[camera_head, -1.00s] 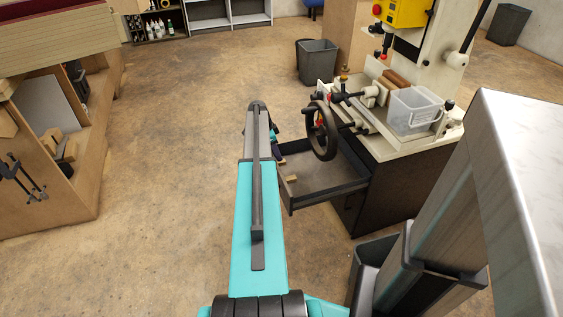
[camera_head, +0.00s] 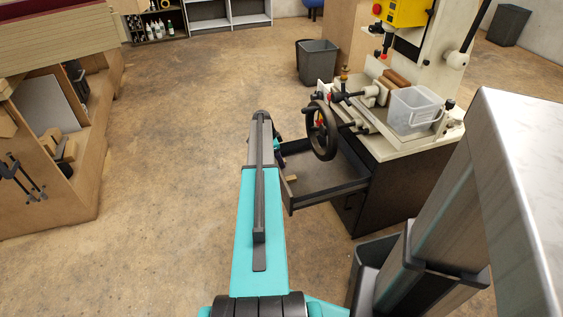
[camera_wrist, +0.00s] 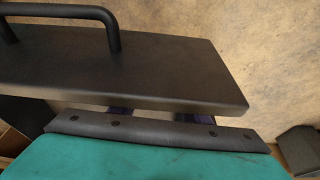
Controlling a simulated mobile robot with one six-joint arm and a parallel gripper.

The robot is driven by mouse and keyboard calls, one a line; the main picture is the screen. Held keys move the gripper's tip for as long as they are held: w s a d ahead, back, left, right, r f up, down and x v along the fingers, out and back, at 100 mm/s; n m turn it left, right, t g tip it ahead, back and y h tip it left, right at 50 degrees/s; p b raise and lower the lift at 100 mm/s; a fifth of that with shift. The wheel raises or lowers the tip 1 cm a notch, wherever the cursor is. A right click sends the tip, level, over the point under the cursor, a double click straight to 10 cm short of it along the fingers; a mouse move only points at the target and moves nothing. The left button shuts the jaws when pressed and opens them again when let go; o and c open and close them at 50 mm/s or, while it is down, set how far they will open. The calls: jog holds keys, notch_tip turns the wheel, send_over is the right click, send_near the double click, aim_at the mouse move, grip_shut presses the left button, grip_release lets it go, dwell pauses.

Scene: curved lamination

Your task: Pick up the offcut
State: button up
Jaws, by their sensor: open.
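The offcut seems to be the small light-brown wood piece (camera_head: 291,179) lying in the open drawer (camera_head: 325,178) near its left end, partly covered by the drawer wall. My gripper is mostly hidden behind my teal arm in the head view, just at the drawer's left end. In the wrist view my open gripper (camera_wrist: 176,115) shows as two short dark finger parts beyond the teal body. A dark panel with a bar handle, likely the drawer front (camera_wrist: 130,70), covers the fingertips. No offcut shows in the wrist view.
The drawer belongs to a dark cabinet (camera_head: 390,187) under a cream machine with a black handwheel (camera_head: 322,131) overhanging the drawer. A clear bin (camera_head: 414,109) stands on the machine table. A grey waste bin (camera_head: 317,62) stands behind.

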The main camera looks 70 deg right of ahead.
jog(key=shift+c, duration=0.2)
grip_shut()
jog(key=shift+r, duration=0.15)
notch_tip(320, 180, up, 10)
jog(key=shift+p, duration=0.4)
dwell(0.3)
dwell(0.3)
